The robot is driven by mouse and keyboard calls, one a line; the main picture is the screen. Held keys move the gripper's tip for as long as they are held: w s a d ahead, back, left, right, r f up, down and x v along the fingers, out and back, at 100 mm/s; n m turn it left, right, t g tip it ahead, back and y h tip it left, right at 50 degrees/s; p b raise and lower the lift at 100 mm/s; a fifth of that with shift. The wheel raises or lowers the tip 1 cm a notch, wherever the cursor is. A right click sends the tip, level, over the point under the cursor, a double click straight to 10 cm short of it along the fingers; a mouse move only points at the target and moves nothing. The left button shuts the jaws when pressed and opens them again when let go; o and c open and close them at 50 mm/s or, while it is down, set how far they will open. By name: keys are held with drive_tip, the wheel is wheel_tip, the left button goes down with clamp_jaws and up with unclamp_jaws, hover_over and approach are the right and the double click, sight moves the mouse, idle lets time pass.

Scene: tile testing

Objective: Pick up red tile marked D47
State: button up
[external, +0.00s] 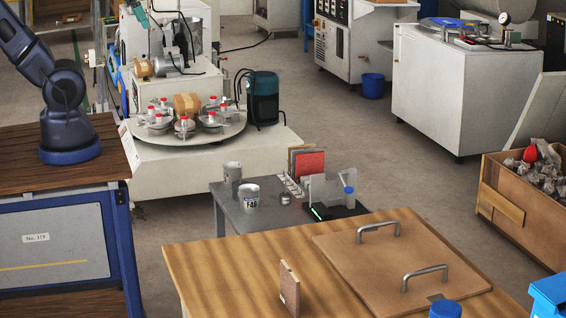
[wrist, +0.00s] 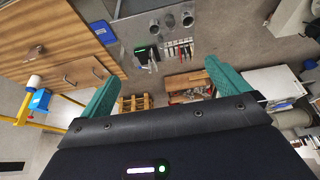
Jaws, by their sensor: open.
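A red tile (external: 310,164) stands upright among other tiles in a rack on the grey table, in the external view. A brownish-red tile (external: 289,289) stands on edge on the wooden table in front. I cannot read D47 on either. In the wrist view, a row of thin upright tiles (wrist: 180,49) shows small on the grey table, far beyond the fingers. My gripper (wrist: 163,72) has two green fingers spread wide with nothing between them. It is well away from the tiles. In the external view, my arm is at the left and its end is mostly out of frame.
Grey cups (external: 249,195) stand on the grey table (external: 228,212), left of the rack. The wooden table (external: 215,268) holds a board with two handles (external: 424,274). A round machine table (external: 180,131) stands behind. An open crate (external: 505,200) is at right. Floor shows between them.

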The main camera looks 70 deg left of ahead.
idle(0.3)
drive_tip(key=c, duration=1.8)
